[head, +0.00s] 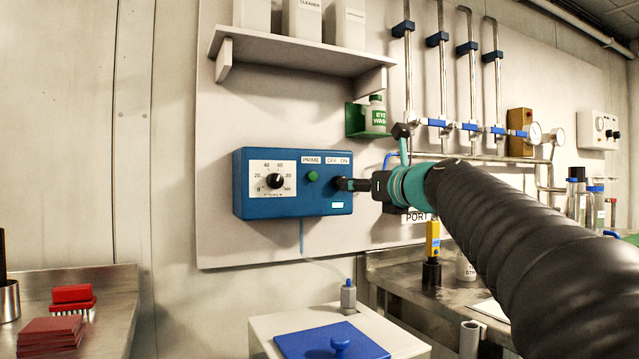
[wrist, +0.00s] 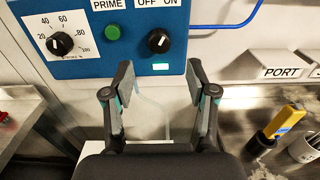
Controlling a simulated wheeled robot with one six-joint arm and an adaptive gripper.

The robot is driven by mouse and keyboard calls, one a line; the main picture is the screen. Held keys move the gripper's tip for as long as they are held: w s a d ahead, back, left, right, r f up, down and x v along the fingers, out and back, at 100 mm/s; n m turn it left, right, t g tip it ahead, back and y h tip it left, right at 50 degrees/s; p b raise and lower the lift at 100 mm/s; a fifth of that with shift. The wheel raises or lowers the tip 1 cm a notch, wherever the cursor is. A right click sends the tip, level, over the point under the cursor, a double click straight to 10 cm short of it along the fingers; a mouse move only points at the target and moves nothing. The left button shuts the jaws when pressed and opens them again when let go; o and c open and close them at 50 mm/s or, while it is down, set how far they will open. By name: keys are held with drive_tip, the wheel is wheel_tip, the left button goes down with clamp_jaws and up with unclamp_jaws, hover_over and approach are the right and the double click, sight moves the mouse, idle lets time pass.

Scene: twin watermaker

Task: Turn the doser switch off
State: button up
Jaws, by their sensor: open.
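The blue doser box (head: 270,207) is fixed to the wall panel. Its switch is a black knob (wrist: 159,41) under the OFF and ON labels; its white mark seems to lean up and right, toward ON. A pale green lit indicator (wrist: 161,67) sits below the knob.
Left of the switch are a green PRIME button (wrist: 112,32) and a large black dial (wrist: 60,43). A shelf (head: 295,55) hangs above, with an eye wash bottle (head: 376,117) to its lower right. A blue-lidded tank (head: 335,340) stands below.

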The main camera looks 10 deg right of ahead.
drive_tip(key=x, duration=0.7)
drive_tip(key=shift+p, duration=0.4)
drive_tip(key=shift+s, duration=0.1)
drive_tip(key=shift+c, duration=0.2)
clamp_jaws()
